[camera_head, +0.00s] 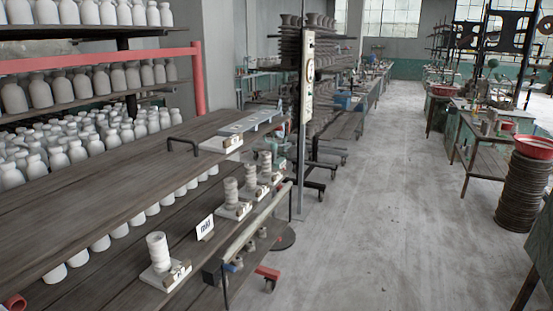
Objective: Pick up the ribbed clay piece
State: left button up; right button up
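Several pale clay cylinders stand upright on white square bases along the lower shelf, left of the picture's middle. The nearest clay cylinder (157,247) has faint rings around it. Farther back are a clay cylinder with clearer rings (231,192), a second one (250,178) and a third one (265,164). I cannot tell which is the ribbed clay piece the task names. Small brownish blocks sit beside the cylinders on their bases. Neither of my grippers is in view.
A wooden upper board (110,195) overhangs the shelf; white bottles crowd the rack on the left. A small sign (204,228) stands between cylinders. A metal rail (256,222) edges the shelf. Open floor (380,220) lies right; a red basin (534,146) tops a dark stack there.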

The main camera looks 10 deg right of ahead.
aim_at(232, 199)
jog(key=i+l, duration=0.25)
jog(key=i, duration=0.2)
jog(key=i+l, duration=0.25)
jog(key=i, duration=0.2)
